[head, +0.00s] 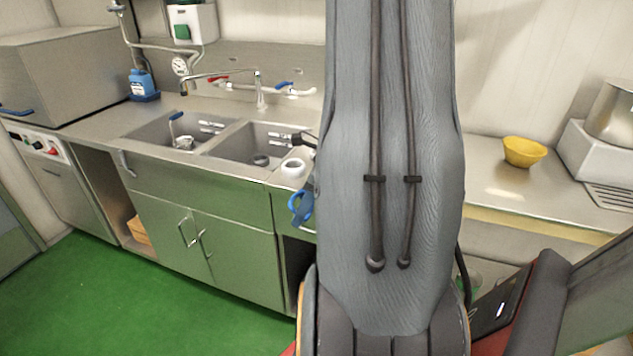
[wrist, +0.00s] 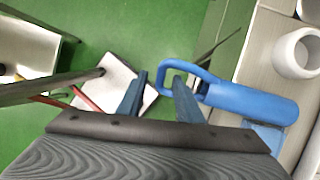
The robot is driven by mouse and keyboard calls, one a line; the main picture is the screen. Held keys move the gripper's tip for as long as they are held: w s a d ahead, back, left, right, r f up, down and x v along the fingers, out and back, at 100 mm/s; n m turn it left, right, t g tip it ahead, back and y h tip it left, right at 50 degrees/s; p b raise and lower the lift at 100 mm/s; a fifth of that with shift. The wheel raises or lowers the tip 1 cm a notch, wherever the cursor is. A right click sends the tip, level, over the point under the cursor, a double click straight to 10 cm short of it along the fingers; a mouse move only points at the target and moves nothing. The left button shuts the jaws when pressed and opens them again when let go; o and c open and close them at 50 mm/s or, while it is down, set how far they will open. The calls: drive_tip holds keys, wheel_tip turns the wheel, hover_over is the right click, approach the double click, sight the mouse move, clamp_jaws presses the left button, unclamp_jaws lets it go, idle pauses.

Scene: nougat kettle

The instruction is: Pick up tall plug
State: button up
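In the head view a blue looped piece (head: 300,206) shows at the counter's front edge, partly hidden by my arm. My gripper (wrist: 158,92) is open, its two fingers apart. The near side of the loop lies between the fingers in the picture, and the right finger overlaps the loop's opening. I cannot tell whether they touch. Another upright piece with a blue handle (head: 174,125) stands in the left sink.
A white ring-shaped roll (head: 293,168) stands on the counter beside the sinks; it also shows in the wrist view (wrist: 279,52). A faucet (head: 260,92) rises behind the sinks. A yellow bowl (head: 524,151) sits on the right counter. The green floor (head: 170,300) is open at left.

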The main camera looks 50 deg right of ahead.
clamp_jaws()
drive_tip(key=shift+r, duration=0.15)
